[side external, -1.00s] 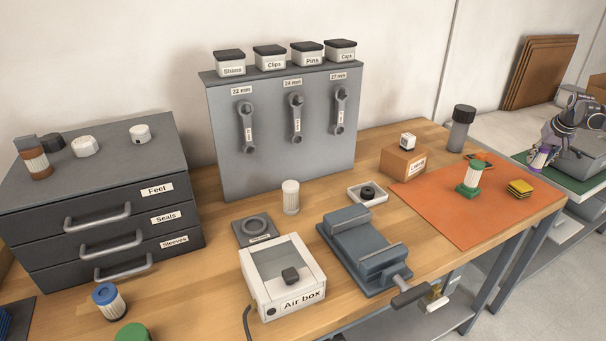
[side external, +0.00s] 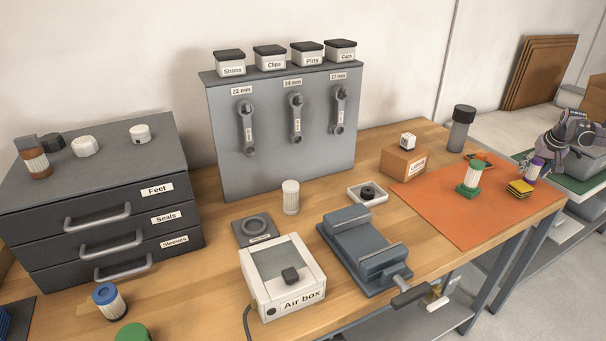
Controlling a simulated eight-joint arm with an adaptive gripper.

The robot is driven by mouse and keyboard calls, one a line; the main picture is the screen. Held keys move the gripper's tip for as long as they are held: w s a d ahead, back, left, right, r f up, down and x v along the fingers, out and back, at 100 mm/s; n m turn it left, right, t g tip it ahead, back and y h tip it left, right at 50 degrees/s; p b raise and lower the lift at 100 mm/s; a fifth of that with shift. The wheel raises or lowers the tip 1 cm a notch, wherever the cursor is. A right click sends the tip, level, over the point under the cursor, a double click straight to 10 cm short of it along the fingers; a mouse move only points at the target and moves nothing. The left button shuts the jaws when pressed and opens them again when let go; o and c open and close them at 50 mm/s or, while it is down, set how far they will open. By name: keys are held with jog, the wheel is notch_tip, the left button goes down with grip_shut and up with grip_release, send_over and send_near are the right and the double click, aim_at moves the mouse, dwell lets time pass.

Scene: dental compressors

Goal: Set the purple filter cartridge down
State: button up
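The purple filter cartridge (side external: 533,169) has a pale body and a purple top. It stands close to upright at the right of the orange mat (side external: 440,217), just behind the yellow pads. Its base looks at or very near the mat; I cannot tell if it bears its full weight. My gripper (side external: 544,149) is at the far right, low, beside and just above the cartridge's top. The fingers are small and overlap the cartridge's edge, so I cannot tell whether they still hold it.
A green-ended cartridge (side external: 469,178) stands on the mat to the left, with yellow pads (side external: 520,188) between. A labelled orange-brown box (side external: 404,163) and a dark-capped bottle (side external: 461,128) stand behind. The mat's front is clear. A grey vise (side external: 363,250) sits further left.

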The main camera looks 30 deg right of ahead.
jog(key=shift+r, duration=0.1)
jog(key=v, duration=1.2)
jog(key=w+a+r+n+t, duration=0.1)
jog(key=a+r+n, duration=0.15)
jog(key=a, duration=1.15)
jog(key=w+a+r+n+t, duration=0.15)
jog(key=a+r, duration=0.25)
jog(key=a, duration=1)
jog(key=s+a+f+n+y, duration=0.1)
jog(key=s+a, duration=0.3)
jog(key=a, duration=0.4)
jog(key=s+a+f+n+t+y, duration=0.1)
jog(key=s+a+f+n, duration=0.1)
jog(key=s+a+f, duration=0.2)
jog(key=s+a+f+n+y, duration=0.1)
jog(key=s+a+f+n, duration=0.1)
jog(key=s+a, duration=0.4)
jog(key=a, duration=0.5)
jog(key=shift+s+a+f, duration=0.2)
jog(key=shift+a+f, duration=0.15)
jog(key=shift+f, duration=0.05)
